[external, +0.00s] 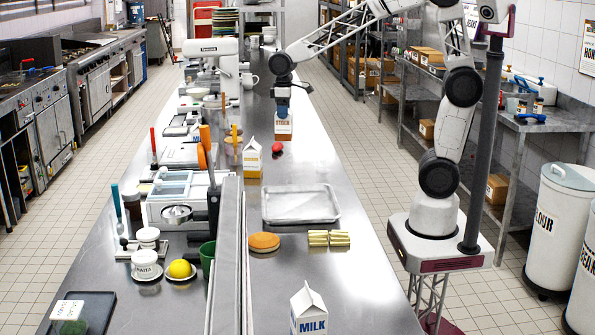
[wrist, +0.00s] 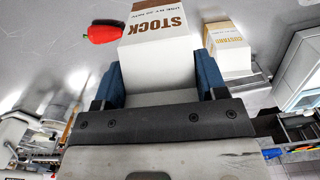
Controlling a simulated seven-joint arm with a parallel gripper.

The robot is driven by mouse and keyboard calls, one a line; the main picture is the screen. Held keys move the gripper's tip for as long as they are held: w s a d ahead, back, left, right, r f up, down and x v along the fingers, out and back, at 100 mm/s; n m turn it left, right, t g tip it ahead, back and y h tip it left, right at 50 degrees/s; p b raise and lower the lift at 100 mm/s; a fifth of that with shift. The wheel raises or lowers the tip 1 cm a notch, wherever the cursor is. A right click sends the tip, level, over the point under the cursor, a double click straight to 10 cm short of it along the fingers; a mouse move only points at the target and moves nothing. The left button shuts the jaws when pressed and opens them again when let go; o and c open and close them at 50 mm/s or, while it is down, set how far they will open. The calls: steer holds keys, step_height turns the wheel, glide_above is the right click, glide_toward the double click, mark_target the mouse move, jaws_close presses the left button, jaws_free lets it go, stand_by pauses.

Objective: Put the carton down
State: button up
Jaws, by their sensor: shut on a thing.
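The carton in my grip is a white and brown box marked STOCK (wrist: 158,48). It fills the space between the blue fingers of my gripper (wrist: 155,88) in the wrist view. In the external view my gripper (external: 283,108) reaches down over the far part of the counter, and the stock carton (external: 284,130) shows below it. Whether the carton's base touches the counter or hangs just above it, I cannot tell. A custard carton (wrist: 229,52) stands close by; it also shows in the external view (external: 252,160). A milk carton (external: 309,314) stands at the near end.
A red pepper (external: 277,148) lies near the stock carton; it also shows in the wrist view (wrist: 103,34). A metal tray (external: 300,218), a bun (external: 264,241) and gold packets (external: 329,238) lie nearer. Crowded equipment lines the left side. The counter right of the pepper is clear.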

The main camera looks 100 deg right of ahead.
step_height(320, 180, up, 11)
steer(key=w+a+r+n, duration=0.1)
steer(key=w+a+n, duration=0.1)
steer(key=w+a, duration=0.45)
steer(key=w+a+n, duration=0.2)
steer(key=w+a, duration=0.1)
steer(key=a, duration=0.7)
steer(key=w+a+r+n, duration=0.15)
steer(key=w+a, duration=0.25)
steer(key=a, duration=0.4)
steer(key=w+a+n, duration=0.2)
steer(key=a+n, duration=0.3)
steer(key=a, duration=2.4)
steer(key=s+a+f+n, duration=0.1)
steer(key=s+a+n, duration=0.3)
steer(key=a, duration=1)
steer(key=s+a+n, duration=0.1)
steer(key=s+a, duration=0.5)
steer(key=a, duration=0.9)
steer(key=s+a+f+n, duration=0.2)
steer(key=s+a+n, duration=0.3)
steer(key=s+a, duration=1.55)
step_height(320, 180, down, 12)
steer(key=w+a, duration=0.1)
steer(key=shift+w+a+f, duration=0.15)
steer(key=shift+w+a, duration=0.1)
